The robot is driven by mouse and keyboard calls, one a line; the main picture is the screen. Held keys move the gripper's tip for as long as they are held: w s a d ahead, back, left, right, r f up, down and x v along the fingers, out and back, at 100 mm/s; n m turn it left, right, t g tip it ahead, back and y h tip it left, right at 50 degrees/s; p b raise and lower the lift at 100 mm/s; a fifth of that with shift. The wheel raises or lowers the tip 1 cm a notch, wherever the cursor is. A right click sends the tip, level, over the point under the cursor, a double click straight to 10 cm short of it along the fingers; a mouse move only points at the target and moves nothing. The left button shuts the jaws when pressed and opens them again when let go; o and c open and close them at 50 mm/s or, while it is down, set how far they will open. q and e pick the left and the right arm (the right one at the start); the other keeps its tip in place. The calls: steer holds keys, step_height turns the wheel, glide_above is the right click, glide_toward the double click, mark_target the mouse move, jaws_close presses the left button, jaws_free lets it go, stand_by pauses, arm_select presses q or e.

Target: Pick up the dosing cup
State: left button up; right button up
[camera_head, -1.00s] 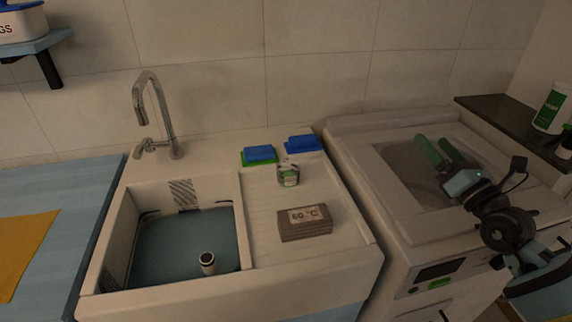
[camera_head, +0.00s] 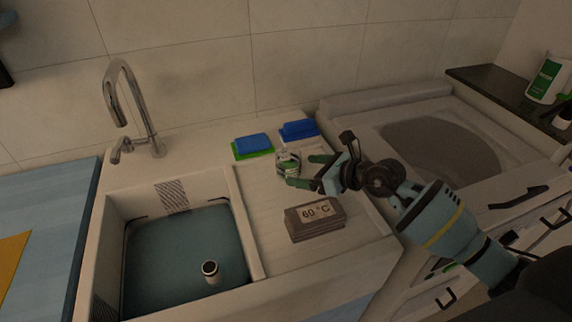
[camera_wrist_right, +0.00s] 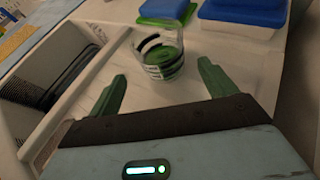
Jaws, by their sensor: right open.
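The dosing cup (camera_head: 287,161) is a small clear cup with green and dark markings. It stands upright on the sink's drainboard, in front of the blue and green sponges. My right gripper (camera_head: 305,171) is open beside it, its green fingers pointing toward it. In the right wrist view the cup (camera_wrist_right: 160,52) stands ahead of the two spread fingers (camera_wrist_right: 160,85), and nothing is between them. Part of the cup is close behind a finger in the head view. My left gripper is not in view.
A blue sponge on a green one (camera_head: 253,144) and another blue sponge (camera_head: 299,130) lie behind. The sink basin (camera_head: 180,255) is left, holding a small cylinder (camera_head: 211,271).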

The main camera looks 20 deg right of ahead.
mark_target(288, 157)
steer(key=shift+x, duration=3.25)
steer(key=shift+w+d+r, duration=0.1)
steer(key=c, duration=1.2)
steer(key=shift+o, duration=0.2)
steer(key=shift+r, duration=0.15)
steer(key=shift+r, duration=1.4)
step_height(288, 157, up, 7)
steer(key=p, duration=0.1)
